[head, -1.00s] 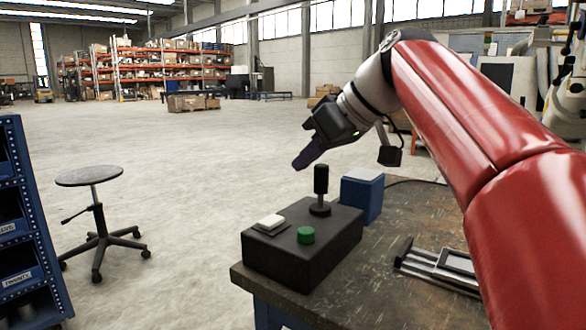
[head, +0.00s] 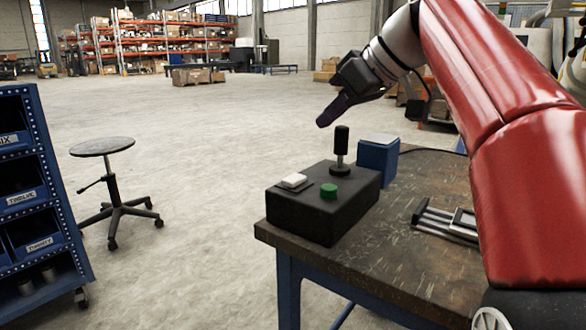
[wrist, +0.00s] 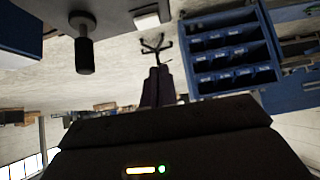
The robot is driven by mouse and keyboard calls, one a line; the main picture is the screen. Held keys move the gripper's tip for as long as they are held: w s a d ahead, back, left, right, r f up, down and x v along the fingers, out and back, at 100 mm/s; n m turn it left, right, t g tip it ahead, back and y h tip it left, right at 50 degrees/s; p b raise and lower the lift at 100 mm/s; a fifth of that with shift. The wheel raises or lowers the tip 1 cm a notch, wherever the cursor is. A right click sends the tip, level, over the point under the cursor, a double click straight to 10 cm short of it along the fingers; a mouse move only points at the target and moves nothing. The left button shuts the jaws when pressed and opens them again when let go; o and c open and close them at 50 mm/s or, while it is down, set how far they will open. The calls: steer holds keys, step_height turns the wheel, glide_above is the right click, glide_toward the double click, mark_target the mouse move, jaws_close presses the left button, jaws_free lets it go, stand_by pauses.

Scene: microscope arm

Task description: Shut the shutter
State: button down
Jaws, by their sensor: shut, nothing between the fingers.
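A black control box (head: 322,215) stands on the near left corner of the worktable. It carries a white rocker-like switch (head: 293,180), a green round button (head: 329,190) and an upright black joystick (head: 341,140). No part is clearly recognisable as a shutter. My gripper (head: 322,122) is shut and empty, pointing down-left above and just left of the joystick top, apparently without touching. In the wrist view its fingers (wrist: 156,75) point away from the camera, with the joystick (wrist: 84,50) to their left and the white switch (wrist: 147,20) above them.
A blue block (head: 378,160) stands behind the box. A metal slide-like fixture (head: 445,220) lies on the worktable (head: 375,265), right of the box. A stool (head: 103,147) and a blue bin rack (head: 40,190) stand on the floor at left. The floor beyond is open.

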steer(key=b, duration=0.2)
glide_above(284, 179)
steer(key=s+d, duration=0.2)
steer(key=f, duration=0.7)
steer(key=shift+w+d, duration=0.2)
step_height(284, 179, down, 3)
steer(key=shift+r+b, duration=0.2)
steer(key=shift+b, duration=0.15)
steer(key=shift+f, duration=0.75)
